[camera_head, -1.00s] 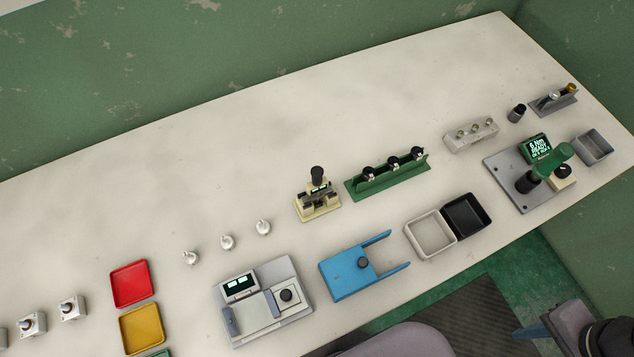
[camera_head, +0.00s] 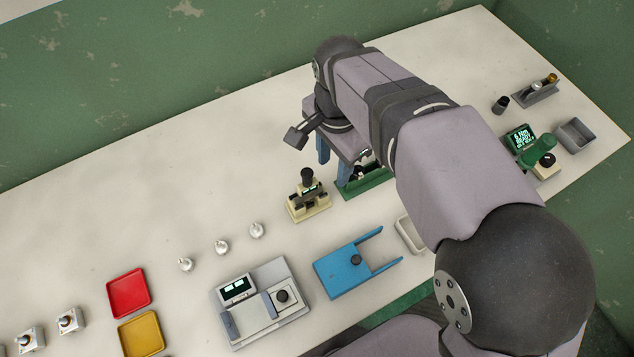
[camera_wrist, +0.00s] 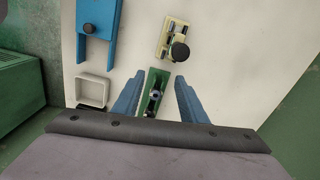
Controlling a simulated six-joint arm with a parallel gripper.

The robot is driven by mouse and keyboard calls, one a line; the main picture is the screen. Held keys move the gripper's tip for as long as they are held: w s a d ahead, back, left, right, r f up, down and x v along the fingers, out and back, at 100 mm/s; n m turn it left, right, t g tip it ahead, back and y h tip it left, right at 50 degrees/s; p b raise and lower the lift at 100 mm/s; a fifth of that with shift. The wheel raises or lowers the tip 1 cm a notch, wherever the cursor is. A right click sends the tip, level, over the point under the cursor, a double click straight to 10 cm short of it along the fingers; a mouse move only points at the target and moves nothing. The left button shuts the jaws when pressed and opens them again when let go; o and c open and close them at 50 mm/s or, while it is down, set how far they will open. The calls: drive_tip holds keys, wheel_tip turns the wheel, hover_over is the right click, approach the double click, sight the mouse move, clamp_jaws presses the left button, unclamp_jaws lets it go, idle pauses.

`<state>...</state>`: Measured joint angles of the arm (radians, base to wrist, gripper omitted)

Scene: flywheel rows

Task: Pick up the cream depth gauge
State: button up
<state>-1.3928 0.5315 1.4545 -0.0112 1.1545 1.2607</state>
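The cream depth gauge (camera_head: 308,202) stands upright on the table, with a black knob on top and a small lit display. It also shows in the wrist view (camera_wrist: 172,40), beyond my fingertips. My gripper (camera_head: 335,160) hangs over the green rack beside the gauge, apart from the gauge. In the wrist view my gripper (camera_wrist: 158,88) has its two blue fingers spread wide with nothing held between them. The green rack (camera_wrist: 154,95) appears between and below the fingers.
A blue fixture (camera_head: 345,272) and a grey device with a display (camera_head: 262,305) stand in front. Several small silver pieces (camera_head: 221,247) stand left of the gauge. Red (camera_head: 129,292) and yellow (camera_head: 142,332) trays lie further left. The table behind the gauge is clear.

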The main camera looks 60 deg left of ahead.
sight(308, 185)
drive_tip(key=s, duration=0.1)
drive_tip(key=s+a, duration=0.1)
drive_tip(key=s, duration=0.2)
drive_tip(key=shift+s+a+r, duration=0.1)
drive_tip(key=shift+s+a, duration=0.3)
drive_tip(key=shift+s+d+f+p, duration=0.1)
drive_tip(key=shift+f+p, duration=0.65)
drive_tip(key=shift+f, duration=1.1)
drive_tip(key=shift+d+f+p, duration=0.1)
drive_tip(key=shift+f+p, duration=0.6)
drive_tip(key=shift+f, duration=1.1)
clamp_jaws()
